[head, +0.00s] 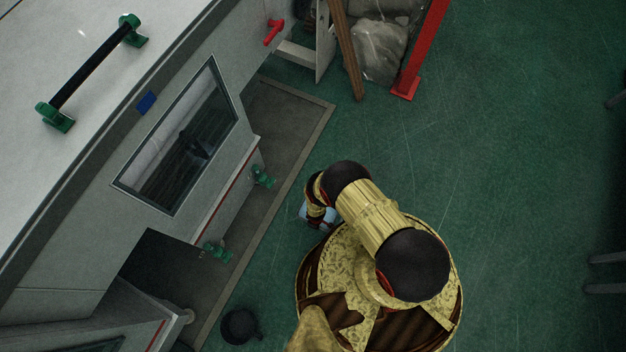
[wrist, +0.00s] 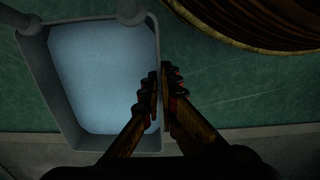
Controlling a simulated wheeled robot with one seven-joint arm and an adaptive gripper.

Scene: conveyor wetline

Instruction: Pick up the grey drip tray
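The grey drip tray (wrist: 46,95) fills the left half of the wrist view. It has a raised grey rim with rounded lugs at its top corners and a pale blue inside. My gripper (wrist: 162,76) has its two dark, ribbed fingers close together at the tray's right wall, with the wall's edge between them. It looks shut on that wall. In the head view only a small pale bit of the tray (head: 305,212) shows beside my arm, which hides the rest and the gripper. I cannot tell whether the tray touches the floor.
A grey machine (head: 90,240) with a window and green fittings stands at the left. A dark mat (head: 290,125) runs along its foot. A black bucket-like pot (head: 240,326) stands at the bottom. A red post (head: 425,50) stands at the top.

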